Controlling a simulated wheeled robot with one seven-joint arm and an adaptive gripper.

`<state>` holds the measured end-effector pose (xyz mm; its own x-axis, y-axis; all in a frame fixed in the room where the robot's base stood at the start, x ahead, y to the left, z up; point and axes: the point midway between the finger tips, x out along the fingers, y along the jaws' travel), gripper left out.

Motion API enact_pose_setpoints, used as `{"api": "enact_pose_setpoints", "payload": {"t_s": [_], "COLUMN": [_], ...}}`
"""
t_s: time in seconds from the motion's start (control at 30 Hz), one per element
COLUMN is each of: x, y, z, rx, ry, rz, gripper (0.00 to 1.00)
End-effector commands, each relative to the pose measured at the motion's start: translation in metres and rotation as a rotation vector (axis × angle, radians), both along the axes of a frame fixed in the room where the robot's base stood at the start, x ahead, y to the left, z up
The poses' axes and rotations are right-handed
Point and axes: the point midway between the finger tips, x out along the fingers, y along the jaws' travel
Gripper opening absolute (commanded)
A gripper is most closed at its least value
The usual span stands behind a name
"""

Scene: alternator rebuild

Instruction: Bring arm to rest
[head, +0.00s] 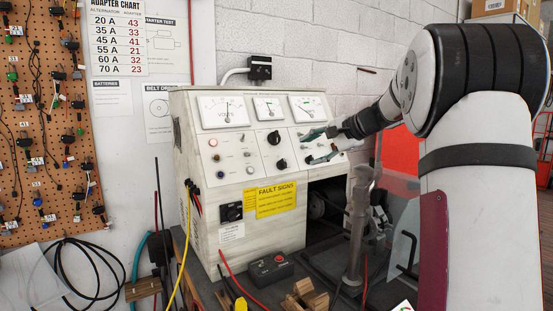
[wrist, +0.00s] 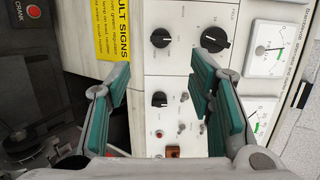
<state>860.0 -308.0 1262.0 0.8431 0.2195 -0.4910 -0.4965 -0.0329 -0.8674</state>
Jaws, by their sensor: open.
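My gripper (head: 318,145) is in front of the right part of the test bench's (head: 228,175) control panel in the head view. In the wrist view my gripper (wrist: 160,105) has its two green-padded fingers spread wide apart, with nothing between them but the panel behind. Black knobs (wrist: 215,38), small toggle switches and a red-brown square part (wrist: 172,151) show on the panel. I cannot tell from these frames how far the fingertips are from the panel face. My white and black arm reaches in from the right of the head view.
A metal post (head: 359,225) and a clear shield (head: 402,240) stand below my arm. A control box with a red button (head: 271,268) and wooden blocks (head: 304,298) lie on the bench top. A pegboard with connectors (head: 45,120) hangs at left.

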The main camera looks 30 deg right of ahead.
Motion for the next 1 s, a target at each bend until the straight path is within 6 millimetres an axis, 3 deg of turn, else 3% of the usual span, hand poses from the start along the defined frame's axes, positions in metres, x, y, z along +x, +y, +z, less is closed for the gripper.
{"api": "enact_pose_setpoints", "payload": {"t_s": [0.17,0.27,0.37,0.47,0.6,0.7,0.83,1.0], "x": [0.0,-0.003,-0.014,-0.039,-0.092,-0.136,-0.198,-0.281], "y": [0.001,0.014,0.052,0.108,0.185,0.228,0.271,0.303], "z": [0.0,0.002,0.005,0.005,-0.002,-0.012,-0.028,-0.057], "rx": [-0.001,-0.017,-0.067,-0.155,-0.307,-0.419,-0.574,-0.789], "ry": [0.001,0.012,0.046,0.103,0.185,0.235,0.287,0.334], "rz": [0.001,0.022,0.084,0.185,0.348,0.464,0.612,0.799], "gripper": [0.48,0.48,0.48,0.48,0.48,0.48,0.48,0.48]}}
